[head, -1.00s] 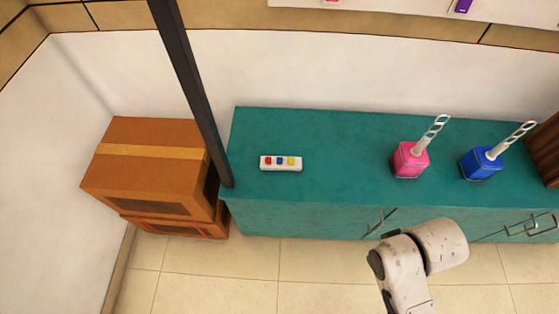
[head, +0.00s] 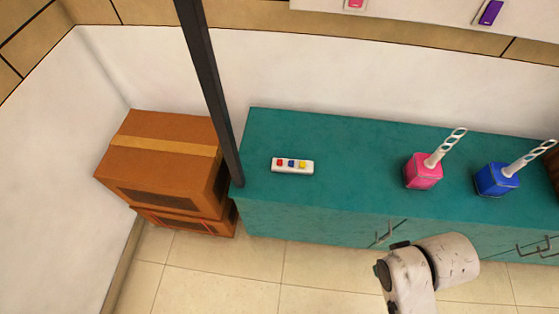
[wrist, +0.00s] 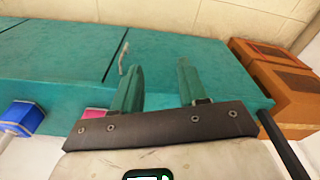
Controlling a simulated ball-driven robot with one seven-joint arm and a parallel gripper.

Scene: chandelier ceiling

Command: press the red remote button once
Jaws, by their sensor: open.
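A white remote (head: 293,172) lies on the left part of the teal cabinet top (head: 340,150) in the head view. The remote cannot be made out in the wrist view. My gripper (wrist: 160,82) shows in the wrist view with its two teal fingers apart and nothing between them. The cabinet's teal surface and a handle lie beyond the fingers. In the head view only my arm shows, in front of the cabinet, right of the remote.
A pink pot (head: 423,171) and a blue pot (head: 496,180), each with a white twisted stick, stand to the right on the cabinet. A dark post (head: 210,90) rises at the cabinet's left end. Stacked brown boxes (head: 165,165) stand left of it. The cabinet top around the remote is clear.

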